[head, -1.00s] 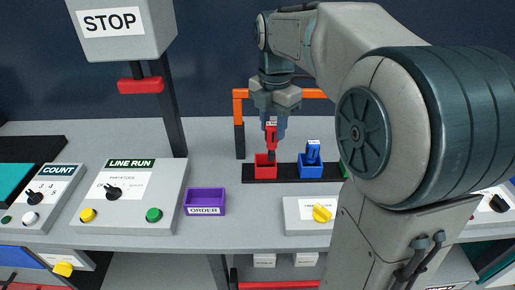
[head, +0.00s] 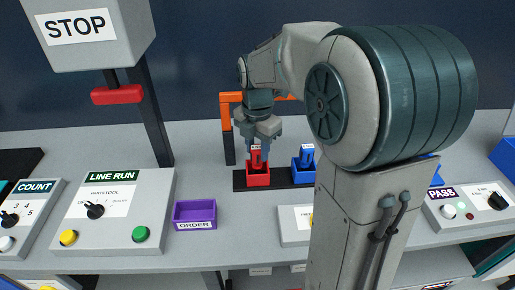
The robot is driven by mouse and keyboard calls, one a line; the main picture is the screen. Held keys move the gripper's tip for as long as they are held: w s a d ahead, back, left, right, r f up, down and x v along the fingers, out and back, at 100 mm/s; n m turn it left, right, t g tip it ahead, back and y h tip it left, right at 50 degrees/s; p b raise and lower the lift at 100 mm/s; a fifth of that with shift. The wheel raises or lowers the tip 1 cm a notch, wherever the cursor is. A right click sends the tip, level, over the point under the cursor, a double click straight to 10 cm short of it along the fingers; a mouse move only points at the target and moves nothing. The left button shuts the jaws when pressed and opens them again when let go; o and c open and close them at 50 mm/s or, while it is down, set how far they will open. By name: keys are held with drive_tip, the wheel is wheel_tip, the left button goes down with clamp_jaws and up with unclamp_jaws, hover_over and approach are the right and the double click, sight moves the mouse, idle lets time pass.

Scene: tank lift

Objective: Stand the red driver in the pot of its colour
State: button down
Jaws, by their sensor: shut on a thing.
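The red driver (head: 256,154) is upright, with its lower part inside the red pot (head: 258,177). My gripper (head: 257,142) is right above the red pot and is shut on the top of the driver. The driver's lower end is hidden by the pot's front wall, so I cannot tell if it rests on the bottom. The red pot sits at the left end of a black strip (head: 281,181).
A blue pot (head: 304,171) with a blue driver (head: 307,153) stands just right of the red pot. A purple ORDER tray (head: 195,214) and the LINE RUN panel (head: 118,212) are to the left. An orange frame (head: 228,112) stands behind. My arm hides the strip's right part.

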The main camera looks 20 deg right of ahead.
drive_tip(key=shift+f, duration=0.2)
drive_tip(key=shift+f, duration=0.2)
drive_tip(key=c, duration=1)
unclamp_jaws()
drive_tip(key=shift+r, duration=0.1)
wheel_tip(320, 180, up, 12)
drive_tip(key=s+f+m+t, duration=0.1)
drive_tip(key=s+f+m, duration=0.4)
drive_tip(key=s+m, duration=0.3)
drive_tip(key=s+f+m+t, duration=0.2)
drive_tip(key=s+f+m, duration=0.3)
drive_tip(key=m, duration=1.2)
drive_tip(key=s, duration=0.3)
drive_tip(key=shift+s+f+p, duration=0.3)
drive_tip(key=shift+s+f, duration=0.05)
drive_tip(key=shift+s, duration=0.05)
